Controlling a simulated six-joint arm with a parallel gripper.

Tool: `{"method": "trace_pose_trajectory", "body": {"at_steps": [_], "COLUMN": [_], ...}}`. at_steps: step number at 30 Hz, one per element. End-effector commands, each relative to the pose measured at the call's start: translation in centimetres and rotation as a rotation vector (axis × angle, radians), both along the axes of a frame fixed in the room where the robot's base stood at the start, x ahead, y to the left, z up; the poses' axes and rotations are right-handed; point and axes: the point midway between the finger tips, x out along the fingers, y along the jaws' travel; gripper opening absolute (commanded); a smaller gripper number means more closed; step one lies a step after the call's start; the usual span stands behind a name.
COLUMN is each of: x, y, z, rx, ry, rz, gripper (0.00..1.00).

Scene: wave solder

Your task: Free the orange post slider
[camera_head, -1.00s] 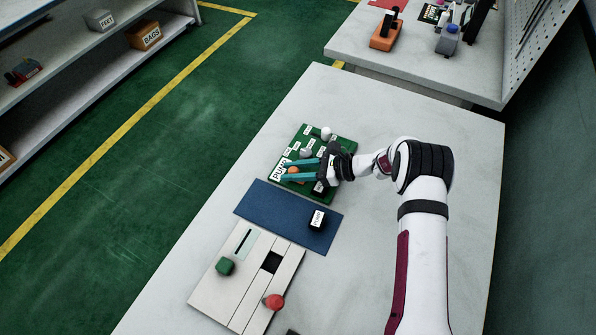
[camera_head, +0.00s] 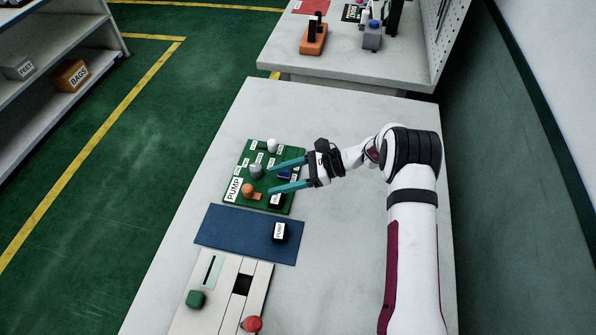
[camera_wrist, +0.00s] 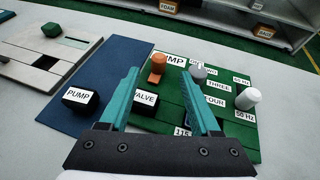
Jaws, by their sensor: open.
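The orange post slider (camera_head: 248,190) stands on the green board (camera_head: 240,158) beside the PUMP label. A flat orange piece shows at its foot. In the wrist view the orange post (camera_wrist: 157,67) appears between my fingers, beyond their tips. My gripper (camera_head: 269,180) is open and empty, with teal fingers reaching over the board from the right. In the head view its tips are apart from the orange post, to its right. A grey post (camera_head: 256,171) and a white post (camera_head: 272,146) stand farther back on the board.
A black VALVE block (camera_wrist: 146,97) sits at the board's near edge, close to my fingers. A black PUMP block (camera_head: 280,232) stands on the blue mat (camera_head: 225,226). A pale panel (camera_head: 222,292) with green and red knobs lies nearer. The table right of the board is clear.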

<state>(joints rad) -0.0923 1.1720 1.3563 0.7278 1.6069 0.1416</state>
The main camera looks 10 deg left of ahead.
Motion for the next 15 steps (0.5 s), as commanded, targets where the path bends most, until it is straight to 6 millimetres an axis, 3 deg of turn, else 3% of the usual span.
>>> {"method": "trace_pose_trajectory", "body": {"at_steps": [3,6,15], "x": [0.8,1.3,1.5], "y": [-2.9,-4.5,-5.6], "z": [1.2,1.9,2.4], "rx": [-0.001,0.000,0.000], "ry": [0.000,-0.001,0.001], "rz": [-0.003,-0.002,0.001], "gripper": [0.64,0.64,0.64]}}
